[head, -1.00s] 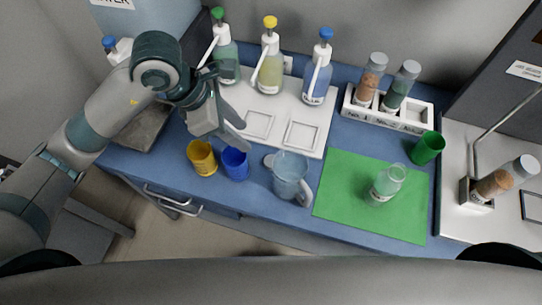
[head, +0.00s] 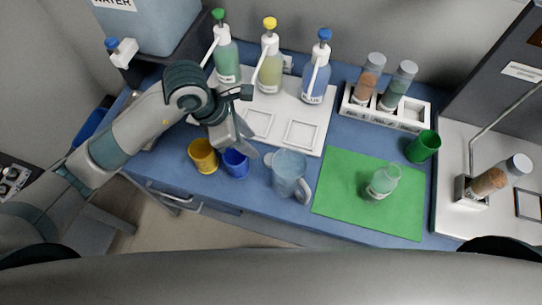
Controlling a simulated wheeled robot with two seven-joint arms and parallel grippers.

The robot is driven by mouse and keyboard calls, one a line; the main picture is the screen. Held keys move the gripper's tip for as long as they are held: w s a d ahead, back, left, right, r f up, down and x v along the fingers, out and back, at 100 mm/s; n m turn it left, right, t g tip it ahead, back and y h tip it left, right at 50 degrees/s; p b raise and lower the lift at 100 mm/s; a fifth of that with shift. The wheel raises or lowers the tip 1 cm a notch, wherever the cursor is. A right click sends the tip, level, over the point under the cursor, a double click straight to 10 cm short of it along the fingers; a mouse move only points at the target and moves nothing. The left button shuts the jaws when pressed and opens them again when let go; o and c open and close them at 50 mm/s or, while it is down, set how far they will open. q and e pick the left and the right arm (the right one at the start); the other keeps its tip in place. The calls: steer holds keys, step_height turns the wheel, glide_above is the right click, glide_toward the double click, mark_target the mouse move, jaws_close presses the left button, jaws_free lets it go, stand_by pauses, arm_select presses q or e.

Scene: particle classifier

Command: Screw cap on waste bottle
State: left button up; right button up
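A clear bottle (head: 381,184) with pale green content and a label stands upright on the green mat (head: 335,205). Its mouth looks open; the label is too small to read, so I cannot tell if it is the waste bottle. I cannot make out a loose cap. My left gripper (head: 246,145) is open, pointing down just above and behind the blue cup (head: 235,169), well left of the bottle. Whether it touches the cup is unclear. My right gripper is out of view.
A yellow cup (head: 203,157) and a clear pitcher (head: 289,175) flank the blue cup. Several pump bottles stand behind on a white tray (head: 265,105). A white rack (head: 385,112) holds tubes, with a green cup (head: 423,147) nearby. The blue bench's front edge is close.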

arm_select(q)
steer(key=p, duration=0.1)
glide_toward(269, 159)
steer(key=x, duration=0.2)
steer(key=shift+d+f, duration=0.15)
steer(key=shift+f, duration=0.2)
steer(key=shift+p, duration=0.3)
steer(key=shift+d+f+p, duration=0.25)
steer(key=shift+f+p, duration=0.2)
steer(key=shift+p, duration=0.1)
steer(key=p+x, duration=0.1)
steer(key=x, duration=0.2)
steer(key=shift+d+f+p, duration=0.15)
steer(key=shift+f+p, duration=0.2)
steer(key=shift+f, duration=0.2)
steer(key=c, duration=0.7)
